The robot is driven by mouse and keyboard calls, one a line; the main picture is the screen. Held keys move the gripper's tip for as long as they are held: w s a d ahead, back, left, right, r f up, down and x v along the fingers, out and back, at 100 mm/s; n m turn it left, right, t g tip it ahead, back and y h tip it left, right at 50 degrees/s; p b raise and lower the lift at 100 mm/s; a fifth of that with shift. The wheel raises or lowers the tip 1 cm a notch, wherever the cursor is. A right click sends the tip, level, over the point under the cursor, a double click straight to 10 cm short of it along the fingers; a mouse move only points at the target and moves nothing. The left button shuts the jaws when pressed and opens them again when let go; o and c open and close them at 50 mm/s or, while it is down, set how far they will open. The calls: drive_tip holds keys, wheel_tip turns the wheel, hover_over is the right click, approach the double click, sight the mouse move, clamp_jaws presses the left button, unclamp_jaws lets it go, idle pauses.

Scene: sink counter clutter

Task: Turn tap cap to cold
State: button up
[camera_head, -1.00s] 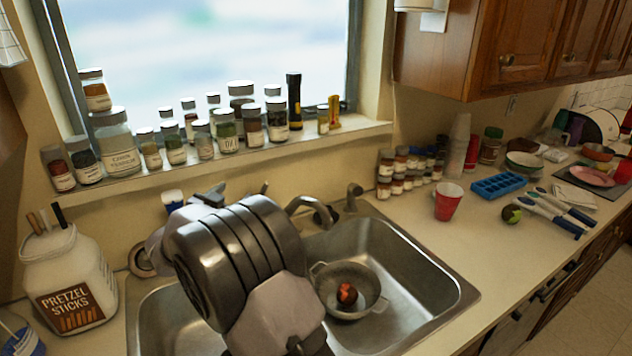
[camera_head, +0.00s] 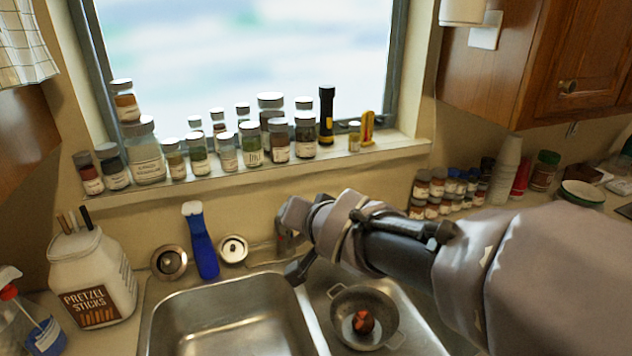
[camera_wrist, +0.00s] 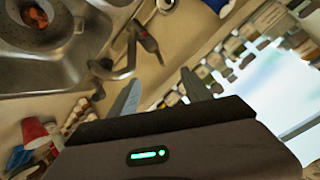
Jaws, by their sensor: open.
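My gripper (camera_wrist: 160,80) is open in the wrist view, with two grey fingers apart and nothing seen between them. In that view, the metal tap (camera_wrist: 145,38) shows beyond the fingers, with a hooked metal fitting (camera_wrist: 108,68) at its side. Both look apart from the fingers. In the head view my arm reaches in from the right and hides most of the tap area behind the sink. Which metal part is the tap cap, and how it is turned, I cannot tell.
The double sink (camera_head: 235,325) holds a strainer (camera_head: 343,300) with a reddish item. A blue-handled brush (camera_head: 205,248) stands behind the left basin. Jars crowd the window sill (camera_head: 235,180). A pretzel tub (camera_head: 90,280) stands left. A red cup (camera_wrist: 38,133) shows in the wrist view.

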drive_tip(key=shift+s+d, duration=0.1)
drive_tip(key=shift+s, duration=0.2)
drive_tip(key=shift+o, duration=0.2)
